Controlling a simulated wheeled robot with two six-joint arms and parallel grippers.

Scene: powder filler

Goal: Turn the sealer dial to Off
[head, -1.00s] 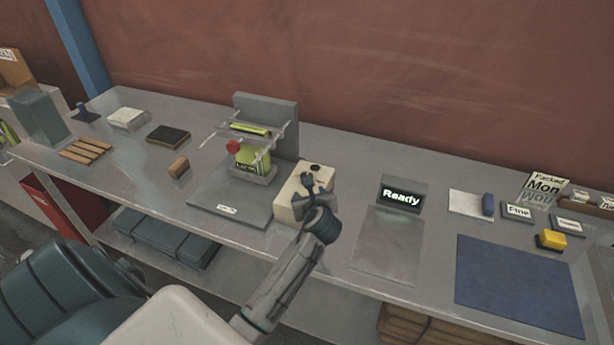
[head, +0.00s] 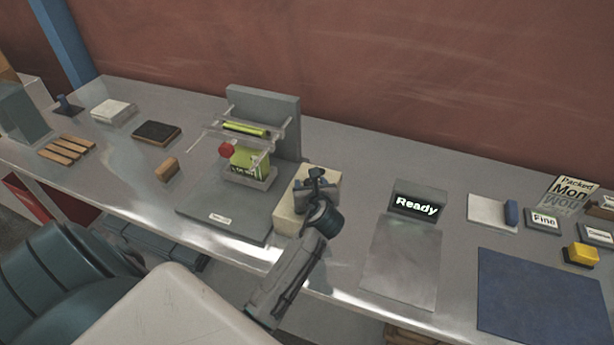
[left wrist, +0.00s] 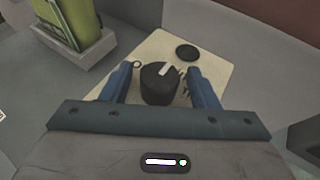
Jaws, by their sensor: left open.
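The sealer dial (left wrist: 158,84) is a black knob with a white pointer mark, on top of a cream box (left wrist: 218,72). In the left wrist view the mark points up and slightly right. My left gripper (left wrist: 159,76) is open, with one blue finger on each side of the dial; I cannot tell whether they touch it. In the head view the gripper (head: 315,182) is over the cream box (head: 289,219) and hides the dial. Small dark markings show right of the dial, too small to read. My right gripper is not in view.
The grey sealer stand (head: 275,108) with a green pouch (head: 243,160) and red knob (head: 226,151) stands left of the box. A black round button (left wrist: 188,53) is behind the dial. A "Ready" display (head: 417,205) is to the right.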

